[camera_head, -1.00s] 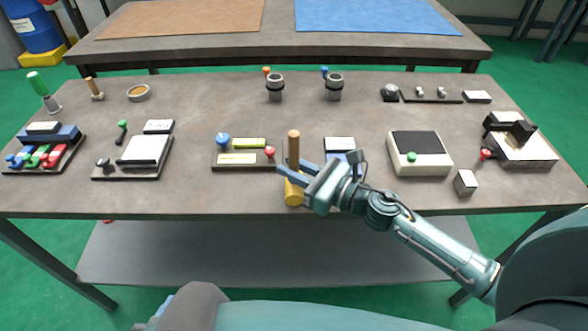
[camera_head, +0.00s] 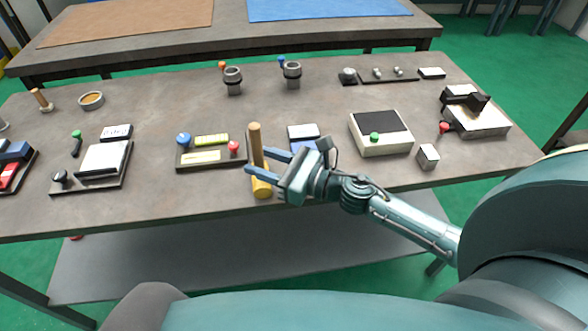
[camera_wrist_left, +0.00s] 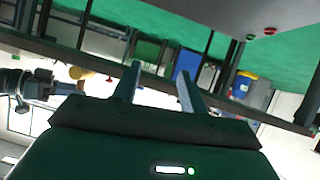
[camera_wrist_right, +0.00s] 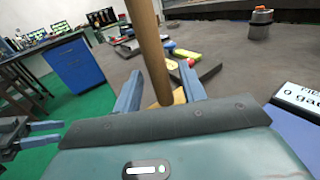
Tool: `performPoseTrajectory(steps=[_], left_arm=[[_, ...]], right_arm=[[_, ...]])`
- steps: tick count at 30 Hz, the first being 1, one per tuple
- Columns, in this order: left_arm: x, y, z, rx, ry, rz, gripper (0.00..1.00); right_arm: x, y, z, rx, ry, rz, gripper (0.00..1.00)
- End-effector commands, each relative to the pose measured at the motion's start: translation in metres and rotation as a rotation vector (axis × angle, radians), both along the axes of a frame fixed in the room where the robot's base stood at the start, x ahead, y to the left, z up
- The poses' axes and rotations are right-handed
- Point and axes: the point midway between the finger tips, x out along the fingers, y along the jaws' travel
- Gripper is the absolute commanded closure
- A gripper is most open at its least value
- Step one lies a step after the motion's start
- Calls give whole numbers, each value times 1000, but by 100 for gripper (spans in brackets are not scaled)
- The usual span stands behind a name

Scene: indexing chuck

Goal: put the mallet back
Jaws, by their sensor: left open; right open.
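The mallet stands upright near the table's front edge, its wooden handle (camera_head: 256,142) up and its yellow head (camera_head: 261,188) down. My right gripper (camera_head: 259,163) reaches in from the right, low on the handle, and is open. In the right wrist view the handle (camera_wrist_right: 149,50) rises between the two spread fingers (camera_wrist_right: 160,88), with a gap visible on the left side. Whether either finger touches it I cannot tell. My left gripper (camera_wrist_left: 158,78) shows only in its own wrist view, open and empty, below table height.
A panel with blue and red knobs (camera_head: 210,158) lies just left of the mallet. A blue block with a white label (camera_head: 303,133) lies behind my right gripper. A cream box with a green knob (camera_head: 381,137) stands to the right.

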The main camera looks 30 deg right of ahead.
Motion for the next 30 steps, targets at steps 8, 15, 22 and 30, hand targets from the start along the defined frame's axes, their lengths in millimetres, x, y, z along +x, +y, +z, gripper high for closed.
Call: performPoseTrajectory(steps=[8,15,22,30], left_arm=[[1,-2,-13,-28,0,4,57],[3,0,-14,-45,-7,14,57],[3,-1,-14,-57,-8,18,57],[3,-1,-12,-58,-11,19,57]], right_arm=[[-44,-36,-5,-1,4,1,59],[-70,-59,-3,2,3,0,59],[-81,-69,-1,0,0,1,59],[-82,-69,0,-1,-1,2,59]])
